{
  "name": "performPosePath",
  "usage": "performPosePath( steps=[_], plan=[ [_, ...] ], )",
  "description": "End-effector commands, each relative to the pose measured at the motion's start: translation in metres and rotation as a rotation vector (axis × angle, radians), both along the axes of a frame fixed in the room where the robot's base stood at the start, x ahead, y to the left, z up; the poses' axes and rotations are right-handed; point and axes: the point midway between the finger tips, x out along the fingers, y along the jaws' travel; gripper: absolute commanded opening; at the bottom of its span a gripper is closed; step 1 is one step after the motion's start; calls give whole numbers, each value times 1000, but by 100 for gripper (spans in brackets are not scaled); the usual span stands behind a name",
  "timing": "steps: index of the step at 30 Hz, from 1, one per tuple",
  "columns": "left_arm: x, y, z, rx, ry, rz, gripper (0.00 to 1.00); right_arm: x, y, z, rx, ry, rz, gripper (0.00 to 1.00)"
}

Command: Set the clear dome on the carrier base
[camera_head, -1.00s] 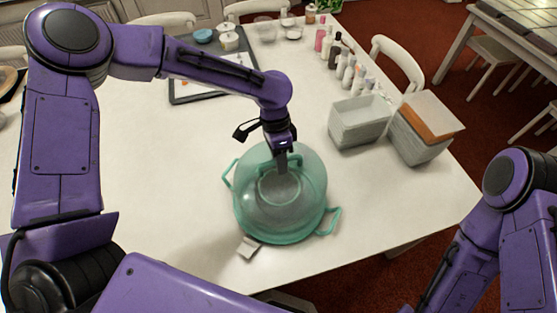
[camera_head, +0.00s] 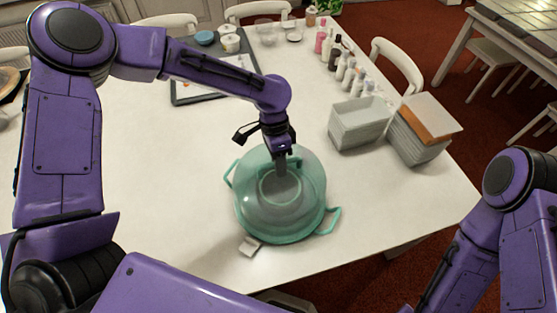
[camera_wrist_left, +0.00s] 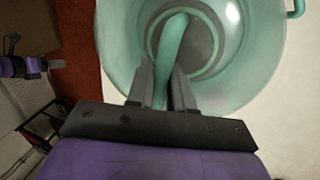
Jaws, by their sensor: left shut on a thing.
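The clear, green-tinted dome (camera_head: 262,215) is at the front middle of the table in the head view. It sits over or on the carrier base, whose green side handle (camera_head: 331,222) sticks out at the lower right. I cannot tell whether the dome's rim is fully seated. My left gripper (camera_head: 281,168) is above the dome, shut on its top handle. In the left wrist view the two fingers (camera_wrist_left: 161,92) close around the green handle (camera_wrist_left: 172,45), with the dome (camera_wrist_left: 240,75) below. My right gripper is outside the frames; only its arm shows.
A small pale tag or block (camera_head: 249,246) lies by the dome's front edge. Several bottles (camera_head: 345,70) and a dark-edged tray (camera_head: 186,92) are at the back. The table's left side is clear.

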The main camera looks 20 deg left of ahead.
Motion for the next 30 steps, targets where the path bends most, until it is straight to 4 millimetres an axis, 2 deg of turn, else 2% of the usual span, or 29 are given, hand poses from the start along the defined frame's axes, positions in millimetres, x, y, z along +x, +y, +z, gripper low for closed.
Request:
performPosePath(
  steps=[30],
  plan=[
    [2, -1, 0, 0, 0, 2, 0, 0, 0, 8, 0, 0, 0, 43]
  ],
)
